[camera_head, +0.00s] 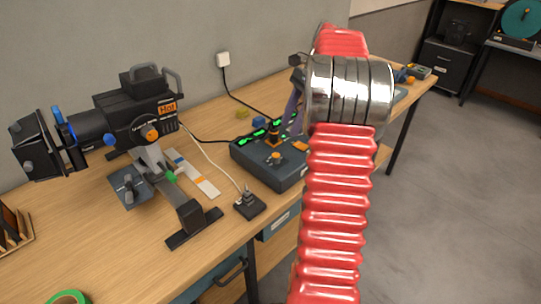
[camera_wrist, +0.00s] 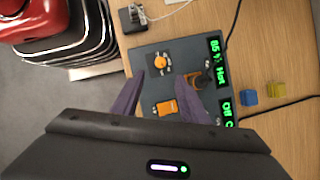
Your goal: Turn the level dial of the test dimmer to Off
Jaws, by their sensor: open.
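The test dimmer (camera_head: 255,165) is a dark grey box on the bench, with green displays along its back edge. In the wrist view the dimmer (camera_wrist: 142,57) has a round orange knob (camera_wrist: 160,62), an orange rocker-like control (camera_wrist: 165,107) and a taller dark knob (camera_wrist: 203,81) beside the displays. I cannot tell which knob is the level dial. My gripper (camera_wrist: 160,80) is open and empty, its purple fingers over the dimmer. In the head view my arm partly hides it.
A black stage lamp (camera_head: 135,115) with a "Hot" label stands left of the dimmer. A small black box (camera_head: 249,204) with a cable is in front. Blue (camera_wrist: 248,97) and yellow (camera_wrist: 276,89) blocks lie behind the dimmer. Green tape (camera_head: 68,298) lies front left.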

